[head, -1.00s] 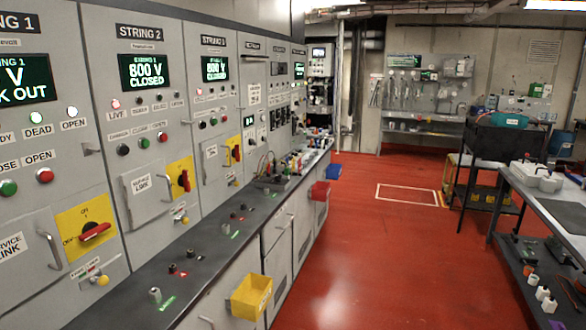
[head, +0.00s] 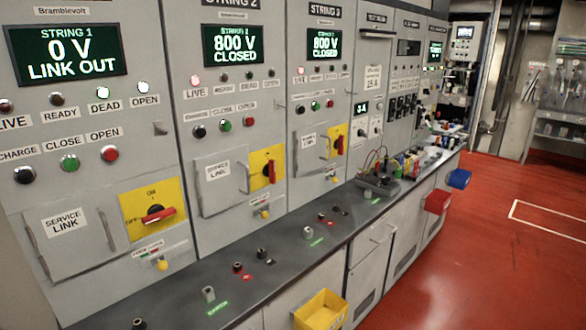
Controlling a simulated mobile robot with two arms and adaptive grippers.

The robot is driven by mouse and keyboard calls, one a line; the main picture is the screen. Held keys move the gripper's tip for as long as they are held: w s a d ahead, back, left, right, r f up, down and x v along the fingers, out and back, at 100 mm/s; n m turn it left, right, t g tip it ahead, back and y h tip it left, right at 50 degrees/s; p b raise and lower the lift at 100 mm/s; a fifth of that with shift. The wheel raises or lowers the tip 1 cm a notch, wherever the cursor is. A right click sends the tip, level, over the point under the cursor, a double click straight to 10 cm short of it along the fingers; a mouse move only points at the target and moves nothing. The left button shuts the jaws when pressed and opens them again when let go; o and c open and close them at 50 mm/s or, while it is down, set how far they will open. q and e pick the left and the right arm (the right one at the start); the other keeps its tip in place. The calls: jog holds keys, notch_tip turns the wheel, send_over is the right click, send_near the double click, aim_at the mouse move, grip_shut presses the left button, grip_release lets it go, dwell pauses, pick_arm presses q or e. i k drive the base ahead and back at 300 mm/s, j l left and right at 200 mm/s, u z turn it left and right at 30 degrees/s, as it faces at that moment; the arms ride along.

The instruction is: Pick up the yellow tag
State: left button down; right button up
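I cannot pick out a yellow tag for certain. Small coloured items, some yellowish, stand crowded at the far end of the grey counter (head: 290,255), too small to tell apart. Yellow also shows on the switch plate (head: 135,203) of the String 1 cabinet and on small round yellow parts below the switches, such as the yellow knob (head: 162,264). Neither gripper is in the head view.
A yellow bin (head: 320,312), a red bin (head: 437,202) and a blue bin (head: 459,178) hang on the counter front. A device with wires (head: 378,187) sits on the counter. The red floor (head: 480,270) at right is clear.

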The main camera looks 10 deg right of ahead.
aim_at(408, 165)
jog(key=i+l, duration=0.2)
jog(key=l, duration=0.2)
jog(key=i+l, duration=0.2)
jog(key=l, duration=0.2)
jog(key=i+l, duration=0.2)
jog(key=l, duration=0.2)
jog(key=i+l, duration=0.2)
jog(key=l, duration=0.2)
jog(key=i+l, duration=0.25)
jog(key=l, duration=0.2)
